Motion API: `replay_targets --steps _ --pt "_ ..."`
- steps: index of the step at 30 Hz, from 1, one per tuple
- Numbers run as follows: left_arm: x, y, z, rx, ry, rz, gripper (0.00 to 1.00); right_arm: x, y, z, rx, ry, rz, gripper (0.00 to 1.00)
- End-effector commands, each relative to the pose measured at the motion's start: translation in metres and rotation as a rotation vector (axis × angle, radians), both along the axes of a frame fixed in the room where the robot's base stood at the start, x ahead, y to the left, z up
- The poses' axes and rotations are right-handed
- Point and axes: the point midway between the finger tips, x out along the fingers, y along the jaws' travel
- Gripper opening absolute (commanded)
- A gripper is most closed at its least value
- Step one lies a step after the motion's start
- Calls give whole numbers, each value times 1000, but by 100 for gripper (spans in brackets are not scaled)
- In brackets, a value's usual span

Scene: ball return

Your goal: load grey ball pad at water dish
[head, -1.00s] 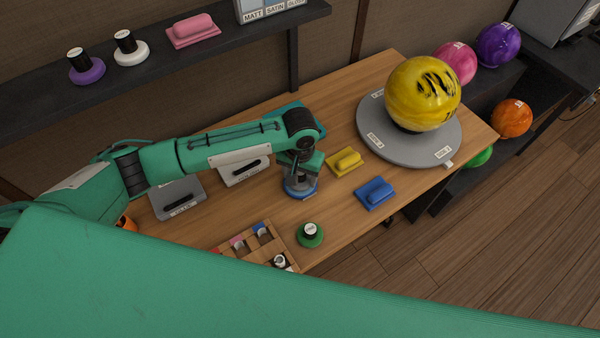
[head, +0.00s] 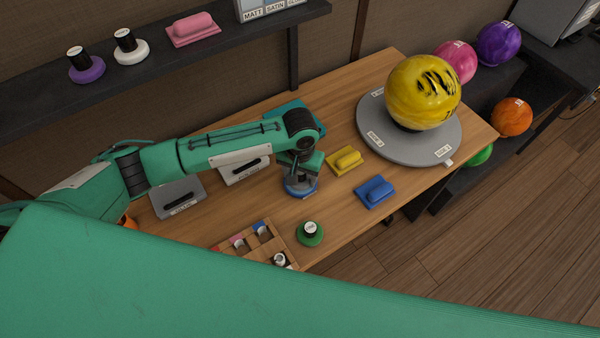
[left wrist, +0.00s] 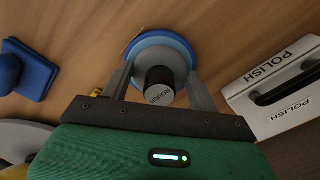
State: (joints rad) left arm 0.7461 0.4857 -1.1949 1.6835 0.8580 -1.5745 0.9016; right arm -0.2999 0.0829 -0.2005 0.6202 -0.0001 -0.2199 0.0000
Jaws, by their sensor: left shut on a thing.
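A blue round dish (head: 312,193) stands on the wooden table, and its blue rim also shows in the left wrist view (left wrist: 185,45). My left gripper (head: 299,176) points down over it. The yellow ball (head: 422,92) with black marks rests on a grey round turntable (head: 375,140). My right gripper is not in view.
Yellow (head: 344,162) and blue (head: 376,193) handled blocks and a green pad (head: 310,236) stand near the dish. White (head: 240,172) and grey (head: 178,197) handled boxes are at left. A wooden compartment tray (head: 262,248) is in front. A dark shelf (head: 190,55) runs behind.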

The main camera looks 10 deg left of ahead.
Motion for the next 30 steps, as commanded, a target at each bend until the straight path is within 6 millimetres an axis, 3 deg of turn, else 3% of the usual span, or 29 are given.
replay_targets --steps 30 --pt "0 0 -1 0 1 0 42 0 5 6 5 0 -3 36"
